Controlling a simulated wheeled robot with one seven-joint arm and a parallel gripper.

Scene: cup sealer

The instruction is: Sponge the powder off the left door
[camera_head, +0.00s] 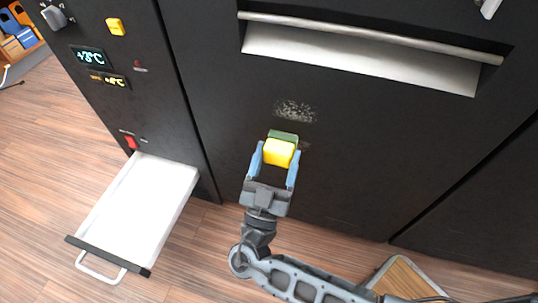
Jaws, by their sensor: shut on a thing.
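The black door (355,150) fills the middle of the view, with a horizontal bar handle (370,36) across a light recess near its top. A speckled grey-white powder patch (295,111) shows on the door. My gripper (278,158) is shut on a yellow and green sponge (279,152), with a blue finger on each side of it. The sponge is just below the powder patch, with its green side toward the door. A small pale trace shows at the sponge's right edge. I cannot tell whether the sponge touches the door.
A white drawer or tray (135,208) with a dark front and a handle sticks out low at the left. A control panel (95,58) with displays, a knob and a yellow button is above it. A wooden-topped item (405,279) stands at the lower right on the wood floor (40,165).

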